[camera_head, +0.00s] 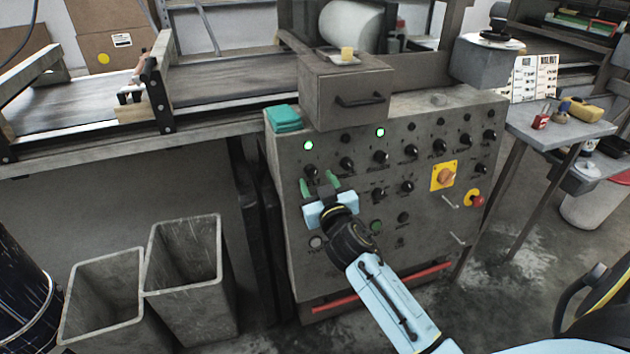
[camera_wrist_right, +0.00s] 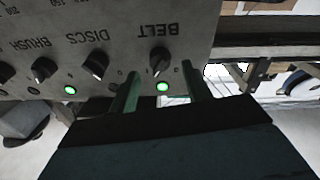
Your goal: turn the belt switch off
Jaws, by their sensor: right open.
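The belt switch is a black rotary knob on the grey control panel, labelled BELT in the right wrist view (camera_wrist_right: 160,62), which shows the lettering upside down. In the head view the belt switch (camera_head: 311,171) sits at the panel's upper left, just beyond my right fingertips. The green belt lamp (camera_head: 308,145) beside it is lit, also in the right wrist view (camera_wrist_right: 163,88). My right gripper (camera_head: 319,181) is open and empty, its two green fingers in front of the panel, roughly either side of the knob. Contact is not clear. My left gripper is not in view.
The DISCS knob (camera_wrist_right: 95,65) and BRUSH knob (camera_wrist_right: 44,70) are close by; the brush lamp (camera_wrist_right: 70,90) is lit. A drawer box (camera_head: 345,92) and teal block (camera_head: 284,118) stand on the panel top. An orange main switch (camera_head: 445,176) and red button (camera_head: 477,201) are farther right.

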